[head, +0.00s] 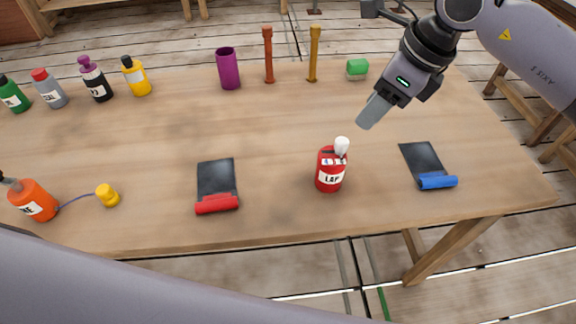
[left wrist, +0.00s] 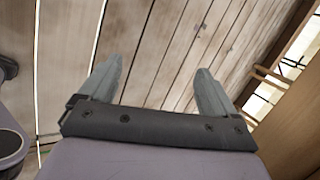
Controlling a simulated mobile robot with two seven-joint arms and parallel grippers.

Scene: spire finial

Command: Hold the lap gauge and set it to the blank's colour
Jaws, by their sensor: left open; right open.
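The lap gauge (head: 329,178) is a red body labelled "LAP" with a white knob (head: 341,146) on top and a small coloured strip on its upper part. It stands upright near the front middle of the table. My right gripper (head: 372,112) is open and empty, above the table behind and to the right of the gauge, apart from it. My left gripper (left wrist: 160,78) is open and empty in the left wrist view, with plank floor beyond its fingers. It does not show in the head view. I cannot tell which thing is the blank.
Several labelled bottles (head: 95,82) stand at the back left. A purple cup (head: 228,70), two upright rods (head: 268,55) and a green-topped block (head: 357,68) are at the back. Dark pads with a red roll (head: 217,204) and a blue roll (head: 437,182) flank the gauge.

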